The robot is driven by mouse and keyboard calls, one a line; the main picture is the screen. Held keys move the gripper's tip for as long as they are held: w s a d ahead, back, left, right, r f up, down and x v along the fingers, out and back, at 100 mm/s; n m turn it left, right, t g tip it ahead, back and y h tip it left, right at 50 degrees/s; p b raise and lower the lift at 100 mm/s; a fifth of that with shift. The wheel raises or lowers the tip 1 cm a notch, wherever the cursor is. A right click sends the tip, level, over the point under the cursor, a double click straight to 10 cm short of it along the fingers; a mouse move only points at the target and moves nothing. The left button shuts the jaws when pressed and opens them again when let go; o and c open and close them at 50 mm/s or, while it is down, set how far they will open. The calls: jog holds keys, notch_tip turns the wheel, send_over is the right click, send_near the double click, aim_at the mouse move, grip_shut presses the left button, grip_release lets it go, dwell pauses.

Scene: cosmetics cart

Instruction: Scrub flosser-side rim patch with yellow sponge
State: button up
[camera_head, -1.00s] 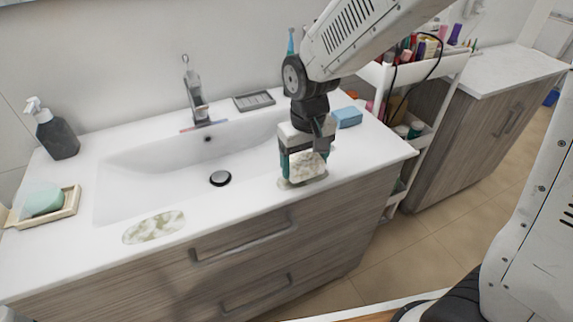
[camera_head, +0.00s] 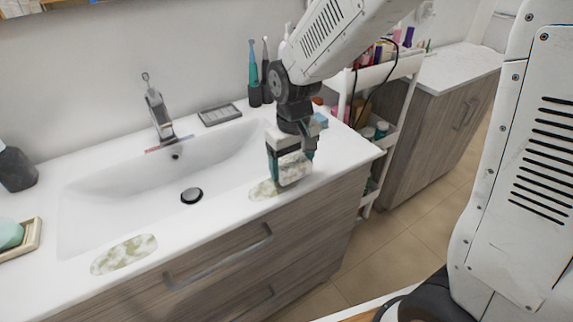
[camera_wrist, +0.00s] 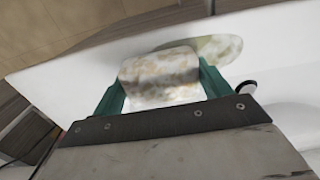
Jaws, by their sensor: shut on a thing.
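My gripper (camera_head: 290,160) is shut on a block-shaped sponge (camera_head: 294,170), which looks pale and mottled rather than plain yellow. In the wrist view the sponge (camera_wrist: 160,80) sits between the two green fingers. A mottled olive-white patch (camera_head: 264,190) lies on the front rim, right of the basin. The sponge is over its right end and hides part of it; I cannot tell if they touch. The wrist view shows this patch (camera_wrist: 222,47) beside and beyond the sponge. A second such patch (camera_head: 123,254) lies on the front rim further left.
A faucet (camera_head: 158,115), a grey soap tray (camera_head: 219,114) and upright toothbrushes (camera_head: 254,92) stand along the back. A blue block (camera_head: 321,119) lies behind my gripper. A white cart (camera_head: 385,72) stands right of the counter. A green soap (camera_head: 9,236) is at far left.

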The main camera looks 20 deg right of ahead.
jog(key=shift+f, duration=0.85)
dwell(0.6)
jog(key=shift+a, duration=0.1)
